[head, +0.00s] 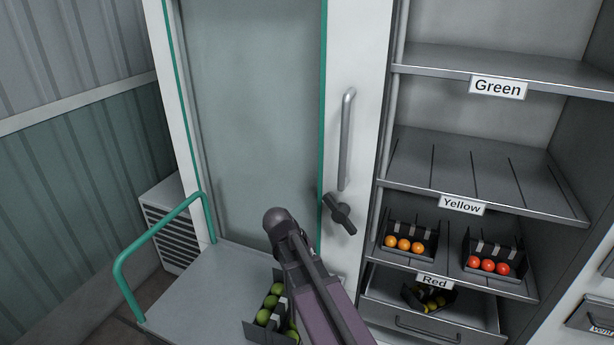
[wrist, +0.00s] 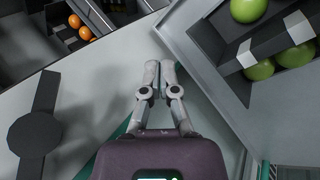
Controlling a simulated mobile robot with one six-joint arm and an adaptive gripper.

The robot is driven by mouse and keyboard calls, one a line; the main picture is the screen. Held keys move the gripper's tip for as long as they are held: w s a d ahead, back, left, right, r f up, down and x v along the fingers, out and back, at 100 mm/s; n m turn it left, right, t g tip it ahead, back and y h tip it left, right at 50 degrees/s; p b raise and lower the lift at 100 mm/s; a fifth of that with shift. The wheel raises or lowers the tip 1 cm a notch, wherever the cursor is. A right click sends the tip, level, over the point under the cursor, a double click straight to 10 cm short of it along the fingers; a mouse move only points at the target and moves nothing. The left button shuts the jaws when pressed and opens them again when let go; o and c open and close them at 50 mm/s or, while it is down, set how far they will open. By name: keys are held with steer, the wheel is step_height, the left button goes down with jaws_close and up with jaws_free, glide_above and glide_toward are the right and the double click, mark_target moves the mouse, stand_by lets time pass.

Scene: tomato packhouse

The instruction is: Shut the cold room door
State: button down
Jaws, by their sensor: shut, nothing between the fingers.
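The cold room door (head: 250,110) has a large grey-green pane, teal strips along it and a white right-hand stile (head: 356,60). A grey vertical bar handle (head: 346,140) and a dark turn latch (head: 340,212) sit on that stile. I cannot tell for sure whether the door is fully shut. My arm hides part of its lower area in the head view. In the wrist view my gripper (wrist: 160,78) is shut and empty, with its fingertips over or near the white panel. The dark latch (wrist: 35,130) lies to its left, apart from it. In the head view my fingers are hidden.
A cart (head: 195,290) with a teal rail (head: 150,240) stands before the door, carrying a crate of green tomatoes (head: 264,318). Right are labelled shelves (head: 480,195) with crates of orange and red tomatoes, above an open drawer (head: 420,325). A louvred unit (head: 168,225) stands left.

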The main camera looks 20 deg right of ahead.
steer(key=w+a+r+t+h+p, duration=0.1)
steer(key=w+a+r+h, duration=0.2)
steer(key=w+r+h, duration=0.6)
steer(key=t+h, duration=0.1)
steer(key=h, duration=0.2)
glide_toward(309, 177)
steer(key=a+r, duration=0.2)
steer(key=a, duration=0.2)
steer(key=shift+s+r+p, duration=0.2)
steer(key=shift+s+p, duration=0.2)
steer(key=shift+s, duration=0.05)
steer(key=shift+d, duration=0.1)
steer(key=d, duration=0.6)
steer(key=w+d, duration=0.1)
steer(key=d, duration=0.3)
steer(key=shift+w, duration=0.1)
steer(key=shift+s+d, duration=0.75)
steer(key=shift+d, duration=0.1)
steer(key=shift+s+d, duration=0.45)
steer(key=shift+d, duration=0.2)
